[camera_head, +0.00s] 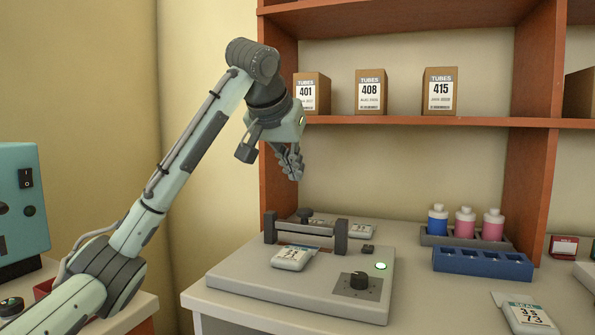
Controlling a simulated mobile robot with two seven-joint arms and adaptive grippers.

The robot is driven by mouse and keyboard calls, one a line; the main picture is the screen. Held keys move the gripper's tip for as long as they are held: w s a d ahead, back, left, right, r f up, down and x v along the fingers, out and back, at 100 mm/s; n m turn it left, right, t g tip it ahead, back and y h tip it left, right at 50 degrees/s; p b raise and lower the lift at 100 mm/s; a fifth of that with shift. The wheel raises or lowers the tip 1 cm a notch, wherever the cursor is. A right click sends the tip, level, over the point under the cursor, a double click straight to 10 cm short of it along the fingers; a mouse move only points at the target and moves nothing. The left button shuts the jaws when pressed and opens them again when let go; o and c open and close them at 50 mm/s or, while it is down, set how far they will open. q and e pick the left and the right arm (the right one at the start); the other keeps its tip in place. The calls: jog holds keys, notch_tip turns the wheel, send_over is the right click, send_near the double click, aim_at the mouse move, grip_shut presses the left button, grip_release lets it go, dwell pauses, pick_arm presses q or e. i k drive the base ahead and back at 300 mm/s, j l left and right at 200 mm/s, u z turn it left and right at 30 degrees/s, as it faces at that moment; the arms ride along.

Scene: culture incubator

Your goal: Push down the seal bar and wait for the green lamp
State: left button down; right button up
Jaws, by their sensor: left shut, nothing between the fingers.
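The bench sealer (235,270) is a grey flat unit on the counter. Its dark seal bar (308,228) spans two posts, with a black knob handle (305,213) behind it. I cannot tell how far down the bar is. A white labelled pouch (292,260) lies in front of the bar, its far edge by it. The lamp (380,266) at the sealer's right glows green. A black dial (359,280) sits on the front panel. My left gripper (294,172) is shut and empty, above and behind the bar, apart from it. My right gripper is out of view.
Shelves hold tube boxes (441,91). Bottles (465,222) stand in a grey rack behind a blue rack (482,264). Another pouch (529,316) lies front right. A teal device (22,205) stands at left. The counter between sealer and blue rack is clear.

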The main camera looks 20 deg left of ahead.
aim_at(303, 226)
jog(key=k, duration=1)
